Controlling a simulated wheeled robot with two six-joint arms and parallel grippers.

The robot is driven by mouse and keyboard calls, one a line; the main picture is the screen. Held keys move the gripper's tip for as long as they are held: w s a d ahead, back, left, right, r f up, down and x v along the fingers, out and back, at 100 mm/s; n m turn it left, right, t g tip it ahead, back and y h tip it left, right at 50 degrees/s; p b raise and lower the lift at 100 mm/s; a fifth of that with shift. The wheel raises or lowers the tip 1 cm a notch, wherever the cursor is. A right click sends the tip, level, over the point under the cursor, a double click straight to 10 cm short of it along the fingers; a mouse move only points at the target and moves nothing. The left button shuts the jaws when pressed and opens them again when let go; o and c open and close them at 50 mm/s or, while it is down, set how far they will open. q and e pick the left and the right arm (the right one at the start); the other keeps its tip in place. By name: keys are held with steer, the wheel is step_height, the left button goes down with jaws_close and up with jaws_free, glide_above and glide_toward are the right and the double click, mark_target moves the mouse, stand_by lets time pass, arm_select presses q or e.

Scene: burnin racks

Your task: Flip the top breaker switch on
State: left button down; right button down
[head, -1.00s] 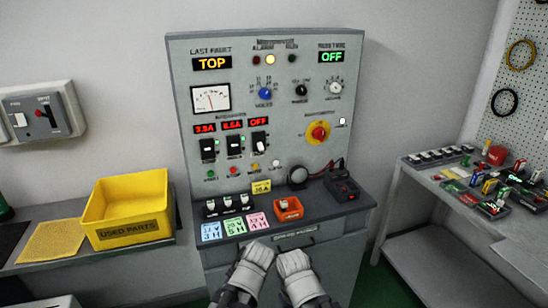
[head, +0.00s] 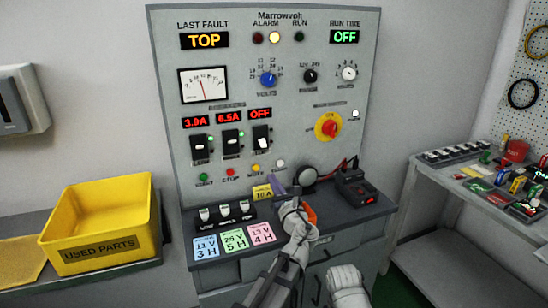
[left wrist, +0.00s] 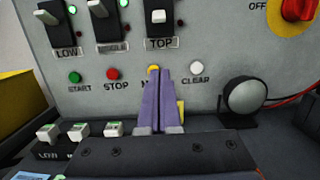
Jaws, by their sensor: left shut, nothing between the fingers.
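The top breaker switch (head: 261,139) is the rightmost of three black breakers on the grey panel, under a red display reading OFF. In the left wrist view the breaker labelled TOP (left wrist: 160,17) is straight above my fingers, with its white lever low. My left gripper (head: 273,184) is shut and empty, with purple fingers. In the left wrist view its fingertips (left wrist: 158,71) are below the TOP label, in front of the yellow button, which they partly cover. My right arm shows at the bottom of the head view; its gripper is not visible.
A red emergency knob (head: 329,129) is right of the breakers. The console shelf holds a round grey device (head: 306,176), a black meter (head: 355,187), an orange holder (head: 311,213) partly behind my left arm, and coloured cards (head: 234,239). A yellow bin (head: 98,252) stands at left.

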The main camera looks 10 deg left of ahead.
mark_target(260, 154)
arm_select(q)
steer(key=shift+d+r, duration=0.1)
steer(key=p+x, duration=0.1)
steer(key=x, duration=0.8)
steer(key=shift+w+p, duration=0.25)
steer(key=shift+p, duration=0.05)
steer(key=shift+w+a+r+p, duration=0.3)
steer(key=shift+a+r+p, duration=0.05)
steer(key=shift+r+p, duration=0.1)
steer(key=shift+s+d+r+p, duration=0.15)
steer(key=shift+s+r+p, duration=0.15)
steer(key=shift+r+p, duration=0.15)
steer(key=shift+s+d+r+p, duration=0.2)
steer(key=shift+s+r+p, duration=0.15)
steer(key=shift+r+p, duration=0.1)
steer(key=shift+s+d+r+p, duration=0.2)
steer(key=shift+s+r+p, duration=0.05)
steer(key=shift+r+p, duration=0.2)
